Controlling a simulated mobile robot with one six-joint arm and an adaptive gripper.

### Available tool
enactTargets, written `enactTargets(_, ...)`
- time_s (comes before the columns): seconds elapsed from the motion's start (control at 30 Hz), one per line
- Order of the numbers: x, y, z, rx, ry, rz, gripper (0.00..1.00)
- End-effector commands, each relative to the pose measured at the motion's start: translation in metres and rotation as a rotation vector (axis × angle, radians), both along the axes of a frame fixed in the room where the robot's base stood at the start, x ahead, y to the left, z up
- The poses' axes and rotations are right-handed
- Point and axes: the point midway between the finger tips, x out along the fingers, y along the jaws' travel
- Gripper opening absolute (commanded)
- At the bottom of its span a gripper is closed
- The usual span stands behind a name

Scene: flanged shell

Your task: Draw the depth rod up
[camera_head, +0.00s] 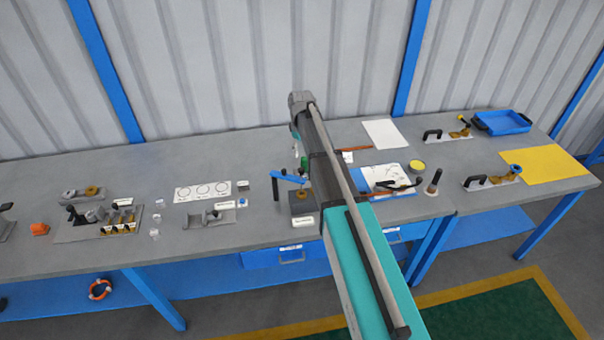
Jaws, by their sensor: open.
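My arm reaches from the bottom right up over the bench, and its far end hides part of the bench middle. My gripper (301,157) shows only as a small part below the arm's far end, mostly hidden by the arm. It is open, above a small stand with a blue lever arm (289,177) and a dark block base (302,202). I cannot single out the depth rod in this view. Contact between my gripper and the stand cannot be made out.
The grey bench (130,170) holds a tray of brass parts (105,222) and a white card with circles (203,190) on the left. A drawing sheet (385,177), a yellow mat (545,166) and a blue tray (503,122) lie on the right. The bench's back left is clear.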

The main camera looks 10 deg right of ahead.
Motion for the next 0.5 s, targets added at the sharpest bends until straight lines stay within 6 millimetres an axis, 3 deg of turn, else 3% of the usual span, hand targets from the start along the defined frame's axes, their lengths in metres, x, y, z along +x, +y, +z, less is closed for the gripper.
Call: enactTargets(0.5, 0.0, -0.001, -0.043, 0.0, 0.0, -0.001, 0.69)
